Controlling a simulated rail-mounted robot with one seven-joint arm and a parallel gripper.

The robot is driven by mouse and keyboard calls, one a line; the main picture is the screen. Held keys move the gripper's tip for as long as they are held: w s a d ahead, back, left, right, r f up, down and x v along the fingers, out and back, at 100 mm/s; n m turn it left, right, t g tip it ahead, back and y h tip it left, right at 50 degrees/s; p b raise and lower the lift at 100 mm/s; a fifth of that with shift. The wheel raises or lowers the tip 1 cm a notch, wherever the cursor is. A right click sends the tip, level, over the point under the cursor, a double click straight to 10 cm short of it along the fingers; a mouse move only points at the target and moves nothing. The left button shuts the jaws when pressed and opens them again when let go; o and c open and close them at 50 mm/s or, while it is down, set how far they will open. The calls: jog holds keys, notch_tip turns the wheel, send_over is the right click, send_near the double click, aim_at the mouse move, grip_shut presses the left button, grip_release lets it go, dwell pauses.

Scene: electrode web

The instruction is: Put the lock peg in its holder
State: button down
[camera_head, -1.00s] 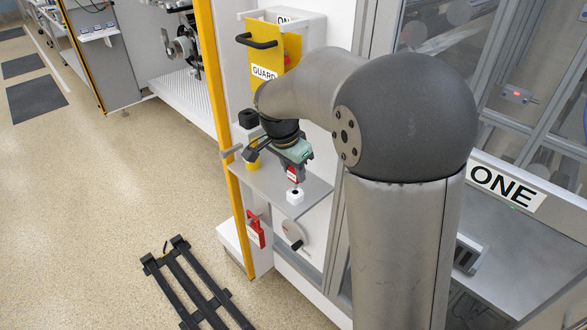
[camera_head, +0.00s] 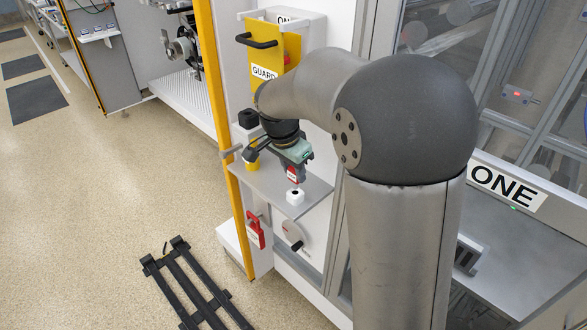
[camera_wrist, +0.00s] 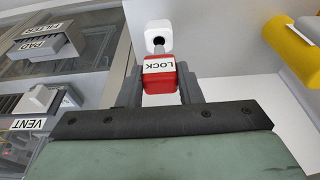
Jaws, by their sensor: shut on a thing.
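The lock peg (camera_wrist: 159,76) is a red block with a white LOCK label and a grey pin at its far end. My gripper (camera_wrist: 160,88) is shut on its red block. In the wrist view the pin points at the dark hole of a white holder (camera_wrist: 158,38), and its tip lies at or just short of the hole; I cannot tell whether it has entered. In the head view the red peg (camera_head: 293,175) hangs from my gripper just above the white holder (camera_head: 295,197), which sits on a grey shelf (camera_head: 268,192).
A yellow cylinder (camera_wrist: 296,45) stands on the right in the wrist view. VENT (camera_wrist: 28,124), PAD (camera_wrist: 40,46) and FILTER labels are on the left. A yellow GUARD panel (camera_head: 270,55) is above.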

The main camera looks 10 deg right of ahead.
aim_at(292, 174)
jog(key=shift+s+a+b+x, duration=0.1)
jog(key=shift+a+b+x, duration=0.1)
jog(key=shift+b+x, duration=0.75)
jog(key=shift+s+a+b+x, duration=0.2)
jog(key=shift+b+x, duration=0.55)
jog(key=shift+x, duration=0.3)
jog(key=c, duration=0.9)
grip_release()
jog(key=v, duration=1.7)
jog(key=shift+r, duration=0.2)
jog(key=s+d+f+n+y, duration=0.1)
jog(key=s+f+n, duration=0.3)
jog(key=s, duration=0.4)
jog(key=s+d+f+n+p, duration=0.1)
jog(key=s+f+n, duration=0.3)
jog(key=s+f, duration=0.3)
jog(key=s+d+f+n+g+y+p, duration=0.1)
jog(key=s+f+n, duration=0.3)
jog(key=s, duration=0.5)
notch_tip(292, 174, down, 3)
jog(key=shift+s+r+y, duration=0.1)
jog(key=shift+r+y, duration=0.15)
jog(key=shift+y, duration=0.05)
